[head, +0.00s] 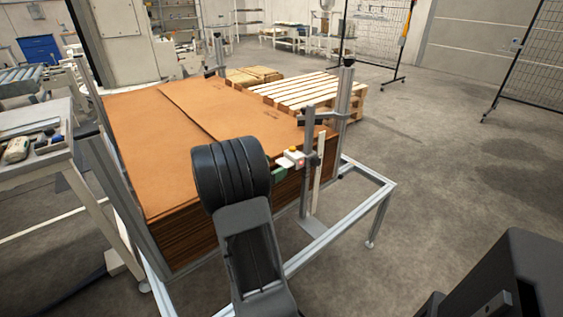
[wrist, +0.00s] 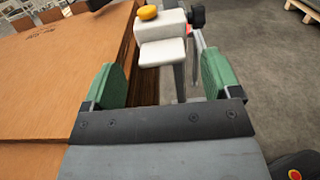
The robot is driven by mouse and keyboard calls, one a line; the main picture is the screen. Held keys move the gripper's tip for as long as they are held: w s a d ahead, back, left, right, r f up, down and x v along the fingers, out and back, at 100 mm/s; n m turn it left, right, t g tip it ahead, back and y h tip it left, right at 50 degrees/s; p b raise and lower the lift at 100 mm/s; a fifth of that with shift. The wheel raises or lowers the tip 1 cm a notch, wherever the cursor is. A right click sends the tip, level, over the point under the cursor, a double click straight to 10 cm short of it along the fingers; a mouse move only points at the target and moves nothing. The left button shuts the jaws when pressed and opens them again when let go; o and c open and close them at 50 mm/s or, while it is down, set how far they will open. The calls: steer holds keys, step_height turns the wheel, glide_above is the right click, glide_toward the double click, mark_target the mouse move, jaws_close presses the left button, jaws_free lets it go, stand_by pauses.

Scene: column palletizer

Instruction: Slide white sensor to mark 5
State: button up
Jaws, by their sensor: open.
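The white sensor (head: 294,155) is a small white block with a yellow-orange top, mounted on an upright metal post (head: 308,160) beside the cardboard stack. In the wrist view the sensor (wrist: 160,38) sits ahead of my gripper, with its yellow cap and a black knob (wrist: 197,16) at its right. My gripper (wrist: 160,85) is open, with one green finger on each side and the sensor's near part in line with the gap. In the head view a green finger (head: 280,172) shows just below the sensor; my arm hides the rest. I cannot read any mark numbers.
A tall stack of brown cardboard sheets (head: 150,140) stands in a metal frame (head: 345,210) left of the post. A wooden pallet (head: 300,92) lies behind it. A side table (head: 40,150) stands at the left.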

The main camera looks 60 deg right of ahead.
steer(key=v, duration=0.9)
steer(key=shift+p, duration=0.35)
steer(key=shift+d, duration=0.1)
steer(key=s+a+f+m+y, duration=0.3)
steer(key=s+f+m+y, duration=0.1)
steer(key=f+m+y, duration=0.1)
steer(key=s+a+r+m+y+p, duration=0.1)
steer(key=a+r+m+y+p, duration=0.1)
steer(key=a+m+y+p, duration=0.5)
steer(key=a+r+m+t+y+p, duration=0.2)
steer(key=a+r+t+y+p, duration=0.3)
steer(key=a+r, duration=1.5)
steer(key=r+t+p, duration=0.1)
steer(key=t+p, duration=0.3)
steer(key=p, duration=0.2)
steer(key=shift+a, duration=0.3)
steer(key=shift+s+r, duration=0.15)
steer(key=shift+c, duration=0.5)
